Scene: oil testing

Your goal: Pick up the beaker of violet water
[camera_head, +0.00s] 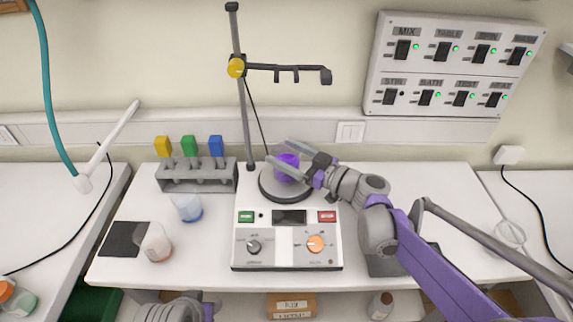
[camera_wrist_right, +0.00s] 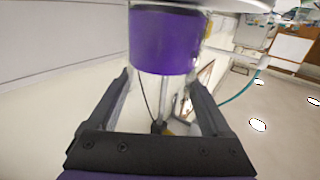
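The beaker of violet water (camera_head: 287,167) is at the round plate (camera_head: 284,196) of the white stirrer device, in the head view. It fills the top middle of the right wrist view (camera_wrist_right: 164,42), with violet liquid in clear glass. My right gripper (camera_head: 280,153) reaches in from the right with one finger on each side of the beaker. In the wrist view its fingers (camera_wrist_right: 163,80) flank the glass closely; I cannot tell whether they press on it. Whether the beaker rests on the plate is also unclear. Part of my left arm shows at the bottom edge; its fingers do not show.
A clamp stand (camera_head: 242,110) with a side arm rises behind the plate. A grey rack (camera_head: 197,178) with yellow, green and blue items stands left. A beaker of blue liquid (camera_head: 188,209) and one of orange-pink liquid (camera_head: 156,243) stand left of the device, near a black pad (camera_head: 121,239).

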